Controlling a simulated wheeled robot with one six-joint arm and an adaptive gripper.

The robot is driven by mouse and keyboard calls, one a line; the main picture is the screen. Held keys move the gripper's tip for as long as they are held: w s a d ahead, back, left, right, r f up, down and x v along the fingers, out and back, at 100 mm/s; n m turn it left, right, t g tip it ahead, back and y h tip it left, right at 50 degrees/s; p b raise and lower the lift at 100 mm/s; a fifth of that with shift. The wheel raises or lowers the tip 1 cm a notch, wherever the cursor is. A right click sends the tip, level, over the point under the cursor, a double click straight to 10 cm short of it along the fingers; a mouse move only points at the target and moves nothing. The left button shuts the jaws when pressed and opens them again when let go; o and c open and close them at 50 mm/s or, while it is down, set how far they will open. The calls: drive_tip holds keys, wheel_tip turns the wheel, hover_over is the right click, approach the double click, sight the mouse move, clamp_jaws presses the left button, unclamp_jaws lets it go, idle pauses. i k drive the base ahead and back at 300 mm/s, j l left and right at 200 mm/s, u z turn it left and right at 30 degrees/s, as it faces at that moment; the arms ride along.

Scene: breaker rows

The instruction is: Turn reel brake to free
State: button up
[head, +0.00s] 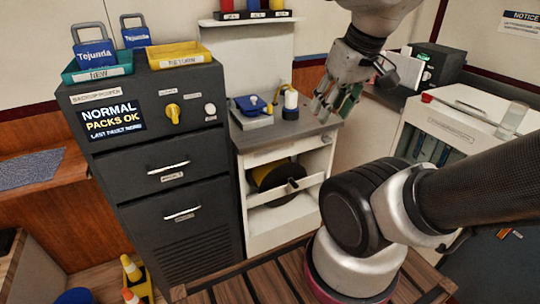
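A dark reel with yellow cable (272,176) sits in the open front of the white cabinet (257,228). A small black lever or knob (293,184) shows at the white bar in front of the reel. It may be the reel brake; its label and setting are too small to read. My gripper (335,108) hangs above the right end of the cabinet's grey top, higher than the reel and apart from it. Its fingers look spread, with green on the right one, and I see nothing clearly held.
A dark cabinet (175,205) with drawers, a yellow knob (173,115) and a "NORMAL PACKS OK" display (110,118) stands left. A blue device (251,106) sits on the grey top. A white unit (450,125) is at right.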

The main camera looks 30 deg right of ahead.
sight(325, 138)
drive_tip(key=k+l, duration=0.25)
drive_tip(key=k, duration=0.15)
drive_tip(key=k+l, duration=0.3)
drive_tip(key=k+z, duration=0.05)
